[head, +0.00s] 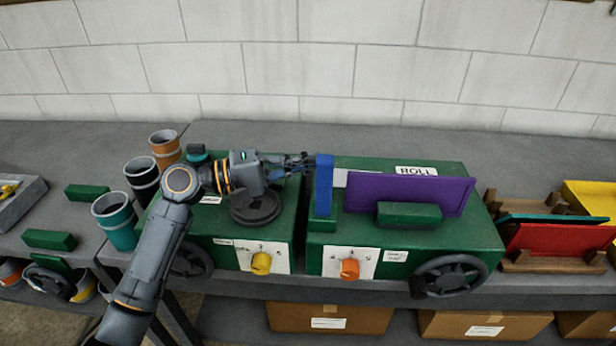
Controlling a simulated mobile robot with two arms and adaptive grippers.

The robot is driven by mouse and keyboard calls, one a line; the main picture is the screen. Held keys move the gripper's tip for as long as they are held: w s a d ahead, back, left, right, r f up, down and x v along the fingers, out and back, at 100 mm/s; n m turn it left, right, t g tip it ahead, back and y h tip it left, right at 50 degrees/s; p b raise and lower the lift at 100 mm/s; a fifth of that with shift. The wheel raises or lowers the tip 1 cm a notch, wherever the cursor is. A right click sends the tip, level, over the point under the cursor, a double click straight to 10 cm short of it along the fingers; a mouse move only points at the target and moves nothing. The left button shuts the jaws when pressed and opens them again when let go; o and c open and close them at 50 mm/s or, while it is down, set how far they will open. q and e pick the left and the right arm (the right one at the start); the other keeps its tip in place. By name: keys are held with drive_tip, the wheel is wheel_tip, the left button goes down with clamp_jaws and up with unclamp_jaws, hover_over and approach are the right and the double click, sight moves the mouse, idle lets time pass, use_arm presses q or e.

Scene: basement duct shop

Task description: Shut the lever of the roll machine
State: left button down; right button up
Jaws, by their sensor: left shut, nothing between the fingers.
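The roll machine (450,240) is a green box with a "ROLL" label, right of the middle in the head view. My left gripper (308,162) is shut and empty. Its fingertips are just left of the lever's upper end; I cannot tell whether they touch it. My right gripper is not in view.
A second green machine (225,249) with a dark round plate (256,207) lies under my left arm. An orange knob (349,268) and a handwheel (449,275) are on the roll machine's front. Cups (115,222) stand left, racked sheets (560,238) right.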

sight(331, 177)
use_arm(q)
drive_tip(key=s+m+b, duration=0.1)
drive_tip(key=b, duration=0.1)
drive_tip(key=s+m+h+b, duration=0.1)
drive_tip(key=s+m+b, duration=0.1)
drive_tip(key=b, duration=0.1)
drive_tip(key=s+m+b, duration=0.1)
drive_tip(key=b, duration=0.2)
drive_tip(key=shift+s+f+m+h, duration=0.3)
drive_tip(key=shift+s+f+m, duration=0.05)
drive_tip(key=shift+f+m, duration=0.05)
drive_tip(key=shift+d+b, duration=0.1)
drive_tip(key=shift+b, duration=0.2)
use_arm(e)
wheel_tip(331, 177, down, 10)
use_arm(q)
drive_tip(key=shift+s, duration=0.1)
